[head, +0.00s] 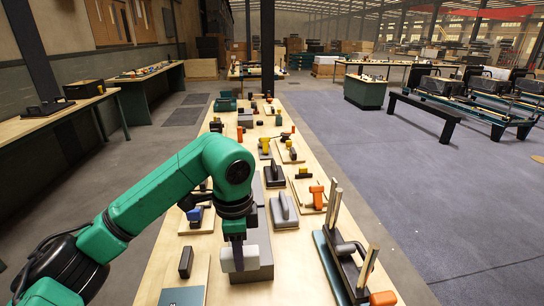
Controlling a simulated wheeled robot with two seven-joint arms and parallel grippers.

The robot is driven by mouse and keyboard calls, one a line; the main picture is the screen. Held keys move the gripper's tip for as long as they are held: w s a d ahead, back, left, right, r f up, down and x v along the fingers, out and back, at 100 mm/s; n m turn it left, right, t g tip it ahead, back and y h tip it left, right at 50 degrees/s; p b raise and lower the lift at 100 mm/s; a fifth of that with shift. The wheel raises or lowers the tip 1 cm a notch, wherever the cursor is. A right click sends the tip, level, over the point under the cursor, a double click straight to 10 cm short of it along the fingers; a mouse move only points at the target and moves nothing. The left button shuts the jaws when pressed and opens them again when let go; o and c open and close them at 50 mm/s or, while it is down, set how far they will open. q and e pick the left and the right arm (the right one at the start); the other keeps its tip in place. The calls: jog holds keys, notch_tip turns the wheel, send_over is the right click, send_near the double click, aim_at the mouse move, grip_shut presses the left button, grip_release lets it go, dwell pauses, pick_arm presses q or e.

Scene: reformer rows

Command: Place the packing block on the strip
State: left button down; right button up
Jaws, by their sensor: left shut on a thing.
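My left gripper (238,256) reaches down from the left arm, with its fingers pointing at the bench. It is shut on a pale grey block (248,259), which I take as the packing block. The fingers cover part of the block. A long dark grey strip (265,242) lies lengthwise on the bench under and behind the gripper. The block shows over the near left part of the strip; I cannot tell whether it touches it. My arm hides some of the strip. My right gripper is not in view.
The wooden bench (300,285) runs away from me. A dark block (186,262) and a teal plate (183,297) lie to the left. A grey-handled tool (284,211) and an orange piece (318,197) are to the right. A frame with upright wooden bars (334,205) stands at the right edge.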

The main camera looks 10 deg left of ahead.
pick_arm(q)
jog(key=shift+d, duration=0.2)
jog(key=shift+w+f, duration=0.55)
jog(key=shift+f, duration=0.05)
jog(key=shift+f+b, duration=0.35)
jog(key=shift+f, duration=0.6)
notch_tip(320, 180, down, 16)
jog(key=shift+s+f+p, duration=0.15)
jog(key=shift+f+p, duration=0.1)
jog(key=shift+p, duration=0.45)
jog(key=shift+f, duration=0.45)
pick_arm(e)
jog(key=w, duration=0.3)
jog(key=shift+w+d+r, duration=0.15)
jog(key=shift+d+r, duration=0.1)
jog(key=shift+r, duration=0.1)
pick_arm(q)
jog(key=c, duration=0.5)
grip_release()
jog(key=shift+f, duration=0.1)
jog(key=shift+c, duration=0.2)
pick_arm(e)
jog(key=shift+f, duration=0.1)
